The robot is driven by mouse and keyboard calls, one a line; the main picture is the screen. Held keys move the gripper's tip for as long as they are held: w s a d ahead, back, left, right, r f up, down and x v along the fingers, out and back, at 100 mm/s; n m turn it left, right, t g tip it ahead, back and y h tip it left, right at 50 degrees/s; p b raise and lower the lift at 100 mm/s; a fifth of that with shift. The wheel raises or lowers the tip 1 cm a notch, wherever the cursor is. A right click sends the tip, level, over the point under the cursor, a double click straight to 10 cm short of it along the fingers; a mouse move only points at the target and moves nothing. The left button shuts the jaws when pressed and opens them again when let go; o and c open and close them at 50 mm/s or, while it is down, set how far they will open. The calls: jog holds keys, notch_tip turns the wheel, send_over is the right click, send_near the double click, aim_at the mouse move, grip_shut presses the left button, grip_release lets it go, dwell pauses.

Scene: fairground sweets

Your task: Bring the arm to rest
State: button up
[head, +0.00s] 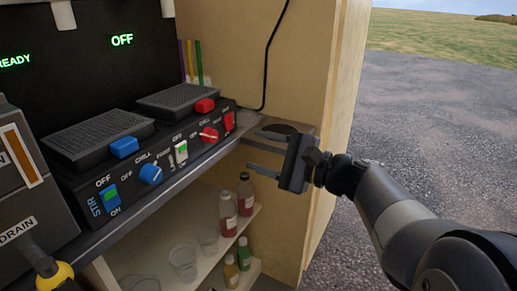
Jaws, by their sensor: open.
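My gripper (266,153) is at the right of the head view, at the end of my arm, which comes in from the lower right. Its two fingers point left and are spread apart. Nothing shows between them. The gripper is in front of the right end of the counter (205,156), over its front edge as seen here. I cannot tell if it touches the counter.
A black control panel (133,173) with blue, red and white switches stands on the counter. Bottles (227,213) and clear cups (183,262) stand on shelves below. A wooden side wall (335,120) is behind the gripper. Open gravel (440,110) lies at the right.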

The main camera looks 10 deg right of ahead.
aim_at(215, 137)
jog(key=shift+w+a, duration=0.1)
jog(key=b+x, duration=0.2)
jog(key=x, duration=0.7)
jog(key=shift+w+a, duration=0.25)
jog(key=shift+a, duration=0.1)
jog(key=shift+w+a, duration=0.25)
jog(key=shift+a, duration=0.05)
jog(key=shift+d, duration=0.1)
